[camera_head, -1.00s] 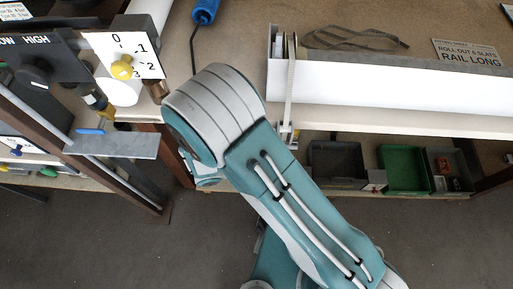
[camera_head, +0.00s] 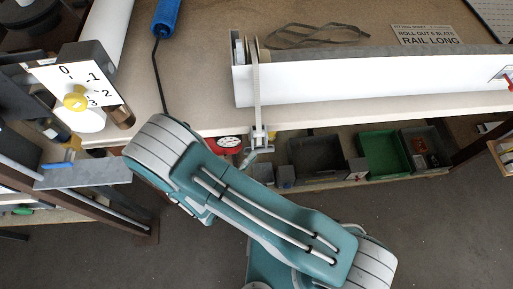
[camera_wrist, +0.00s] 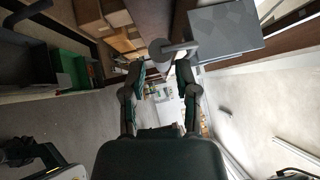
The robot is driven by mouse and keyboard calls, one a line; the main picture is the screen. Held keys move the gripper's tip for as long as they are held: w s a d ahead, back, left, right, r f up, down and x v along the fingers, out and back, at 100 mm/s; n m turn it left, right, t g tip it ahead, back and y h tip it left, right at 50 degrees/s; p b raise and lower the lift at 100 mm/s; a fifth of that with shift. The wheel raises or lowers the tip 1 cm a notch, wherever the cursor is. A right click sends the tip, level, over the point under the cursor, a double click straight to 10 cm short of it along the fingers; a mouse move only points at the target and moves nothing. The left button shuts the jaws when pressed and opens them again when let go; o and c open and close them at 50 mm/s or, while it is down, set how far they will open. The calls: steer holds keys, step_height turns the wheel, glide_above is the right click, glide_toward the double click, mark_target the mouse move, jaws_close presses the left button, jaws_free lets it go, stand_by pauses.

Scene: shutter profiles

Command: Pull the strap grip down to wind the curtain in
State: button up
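A pale strap (camera_head: 257,95) comes out of the left end of a long white shutter box (camera_head: 370,83) and hangs over the bench's front edge. A small grey strap grip (camera_head: 260,138) is at its lower end, just in front of the bench. My gripper (camera_wrist: 160,70) shows in the wrist view with its two dark fingers apart. A grey rounded piece with a side bar (camera_wrist: 162,48) shows beyond the fingertips; I cannot tell whether it is the strap grip. Nothing is clearly held. In the head view my arm hides the gripper.
The brown bench (camera_head: 200,95) carries a loose dark cord (camera_head: 315,36) and a sign (camera_head: 425,35). A dial board with a yellow knob (camera_head: 76,98) stands at left. Green (camera_head: 383,153) and dark bins are on the shelf below.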

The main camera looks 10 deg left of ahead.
mark_target(258, 150)
steer(key=x, duration=0.3)
steer(key=shift+w+d, duration=0.1)
steer(key=shift+d, duration=0.15)
steer(key=shift+a, duration=0.1)
steer(key=shift+a, duration=0.1)
steer(key=shift+c, duration=0.6)
jaws_close()
